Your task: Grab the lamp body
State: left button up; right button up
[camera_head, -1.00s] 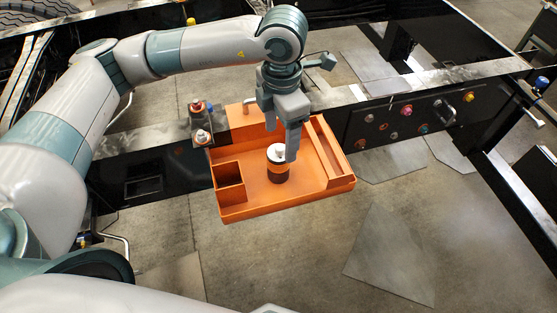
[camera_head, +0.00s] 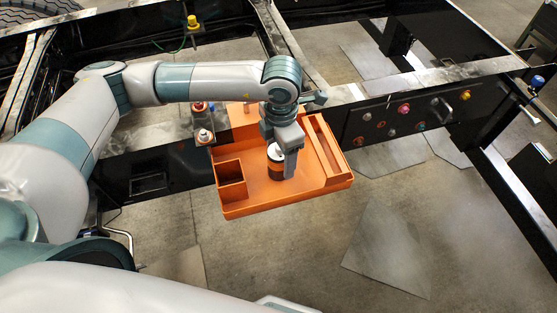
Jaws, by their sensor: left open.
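The lamp body (camera_head: 274,168) is a short cylinder with a white top, a black lower part and an orange band. It stands upright in the orange tray (camera_head: 245,207), right of the tray's small square compartment. My left gripper (camera_head: 283,164) is open and pointing down, low at the lamp body. One finger shows along the lamp's right side; the other finger is hidden, so I cannot tell whether they touch it. My right gripper is not in view.
A small white-topped part (camera_head: 204,137) sits on the dark beam left of the tray. A black panel (camera_head: 437,112) with several coloured knobs is at the right. Black frame beams surround the tray; open floor lies in front.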

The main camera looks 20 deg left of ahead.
pick_arm(q)
jog(key=shift+a+f+p, duration=0.2)
jog(key=shift+f+p, duration=0.35)
jog(key=shift+p, duration=0.05)
notch_tip(320, 180, down, 3)
jog(key=shift+w+a+p, duration=0.1)
jog(key=shift+p, duration=0.6)
jog(key=shift+f, duration=0.4)
jog(key=shift+c, duration=0.4)
jog(key=c, duration=1.2)
jog(key=shift+o, duration=0.2)
